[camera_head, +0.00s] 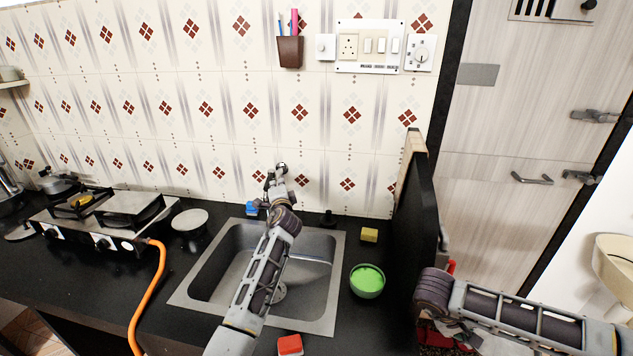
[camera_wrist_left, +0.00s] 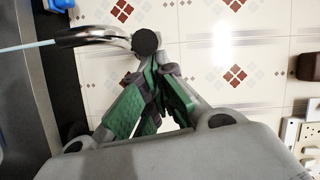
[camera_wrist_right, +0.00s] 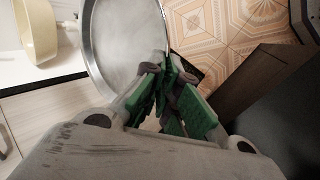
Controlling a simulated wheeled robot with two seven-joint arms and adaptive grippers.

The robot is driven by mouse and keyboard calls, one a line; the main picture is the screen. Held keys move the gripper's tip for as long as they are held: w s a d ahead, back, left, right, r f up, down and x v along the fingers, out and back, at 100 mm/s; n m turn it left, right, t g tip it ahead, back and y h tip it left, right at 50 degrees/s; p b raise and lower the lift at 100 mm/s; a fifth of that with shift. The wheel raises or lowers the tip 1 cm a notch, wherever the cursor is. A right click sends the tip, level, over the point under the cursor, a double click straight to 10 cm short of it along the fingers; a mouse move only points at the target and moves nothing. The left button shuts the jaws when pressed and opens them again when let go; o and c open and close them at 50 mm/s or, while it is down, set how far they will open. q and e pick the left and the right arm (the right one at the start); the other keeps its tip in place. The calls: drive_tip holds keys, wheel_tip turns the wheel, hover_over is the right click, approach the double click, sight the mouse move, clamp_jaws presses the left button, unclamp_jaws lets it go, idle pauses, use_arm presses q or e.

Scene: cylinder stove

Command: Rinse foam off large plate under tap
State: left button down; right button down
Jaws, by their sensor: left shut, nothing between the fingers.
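The large plate (camera_wrist_right: 125,45) is a round, grey metal disc with a raised rim, seen only in the right wrist view. My right gripper (camera_wrist_right: 163,75) is shut on its edge; whether foam is on it I cannot tell. The stream (camera_head: 308,259) crosses above the sink (camera_head: 215,265). My left gripper (camera_head: 275,183) is shut and empty beside the tap; its fingertips (camera_wrist_left: 157,85) are close to the black end.
A green bowl (camera_head: 367,281) and yellow sponge (camera_head: 369,235) stand right of the sink, before a dark upright panel (camera_head: 418,195). A red block (camera_head: 290,344) lies at the front. A white disc (camera_head: 190,220) and the stove (camera_head: 105,218) with its orange hose (camera_head: 155,285) are left.

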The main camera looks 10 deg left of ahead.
use_arm(q)
drive_tip(key=a+p, duration=0.1)
drive_tip(key=s+a+h+p, duration=0.1)
drive_tip(key=shift+m+t+p, duration=0.3)
drive_tip(key=shift+m, duration=0.1)
idle(0.7)
